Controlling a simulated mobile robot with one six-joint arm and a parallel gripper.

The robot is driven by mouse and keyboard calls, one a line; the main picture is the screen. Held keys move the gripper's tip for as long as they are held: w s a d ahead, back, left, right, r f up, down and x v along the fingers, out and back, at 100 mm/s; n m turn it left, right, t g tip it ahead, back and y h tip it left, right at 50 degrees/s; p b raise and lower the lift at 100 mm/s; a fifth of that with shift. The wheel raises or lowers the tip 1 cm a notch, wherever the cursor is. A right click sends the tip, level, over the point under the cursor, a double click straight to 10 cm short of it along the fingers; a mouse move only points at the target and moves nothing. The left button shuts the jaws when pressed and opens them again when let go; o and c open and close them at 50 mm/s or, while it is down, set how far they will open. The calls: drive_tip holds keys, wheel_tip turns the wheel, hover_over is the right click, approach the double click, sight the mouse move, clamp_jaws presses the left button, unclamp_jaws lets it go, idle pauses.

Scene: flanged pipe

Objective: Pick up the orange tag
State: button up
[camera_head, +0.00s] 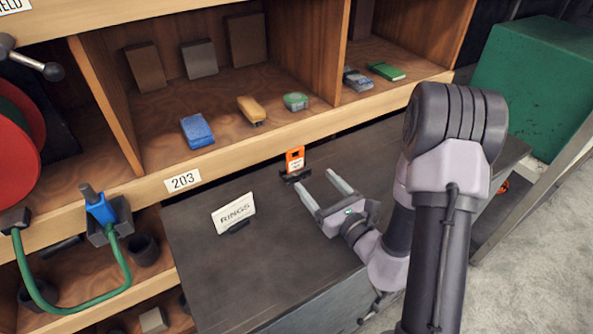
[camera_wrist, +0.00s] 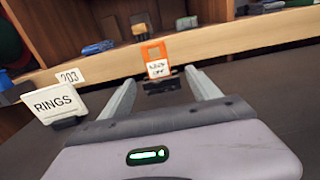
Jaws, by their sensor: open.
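The orange tag (camera_head: 295,158) stands upright in a small dark holder on the dark bench top, close to the front edge of the wooden shelf. It has a white label on its lower part. In the wrist view the orange tag (camera_wrist: 155,58) is straight ahead, beyond and between my fingertips. My gripper (camera_head: 320,184) is open and empty, just in front of the tag and low over the bench. In the wrist view my gripper (camera_wrist: 162,83) shows its two grey fingers on either side of the dark holder's line. I see no contact with the tag.
A white RINGS sign (camera_head: 234,213) stands left of my gripper. The wooden shelf edge (camera_head: 240,155), with a 203 label (camera_head: 182,180), runs behind the tag. A blue item (camera_head: 197,131) and other small items lie on the shelf. A green box (camera_head: 540,85) is at right.

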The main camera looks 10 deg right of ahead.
sight(296, 162)
drive_tip(key=x, duration=0.4)
drive_tip(key=shift+w+a+r, duration=0.15)
drive_tip(key=shift+w, duration=0.25)
drive_tip(key=x, duration=0.5)
drive_tip(key=shift+a, duration=0.35)
drive_tip(key=shift+w, duration=0.1)
drive_tip(key=shift+d, duration=0.1)
drive_tip(key=c, duration=1.4)
